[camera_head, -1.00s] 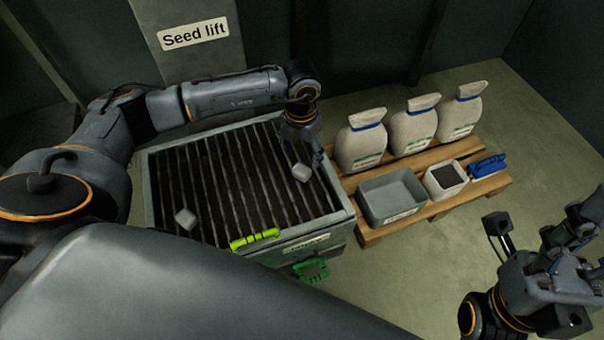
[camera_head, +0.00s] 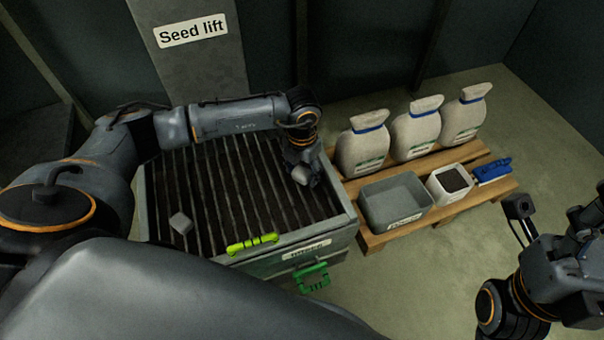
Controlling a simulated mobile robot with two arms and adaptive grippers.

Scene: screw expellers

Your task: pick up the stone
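One pale grey stone (camera_head: 300,175) is at the right part of the slatted grate (camera_head: 222,182). My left gripper (camera_head: 304,178) is down at this stone from above and partly covers it. Its fingers are small and dark here, so I cannot tell whether they are closed on the stone. A second pale stone (camera_head: 181,223) lies on the slats at the front left, away from both grippers. My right gripper (camera_head: 555,212) is at the right edge, far from the stones, with its fingers apart and partly cut off by the frame.
A yellow-green scraper-like tool (camera_head: 252,244) lies on the grate's front rim, above a green handle (camera_head: 312,277). To the right, a wooden pallet (camera_head: 385,236) carries several sacks, a grey bin (camera_head: 395,202), a white container (camera_head: 449,184) and a blue tool (camera_head: 492,170).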

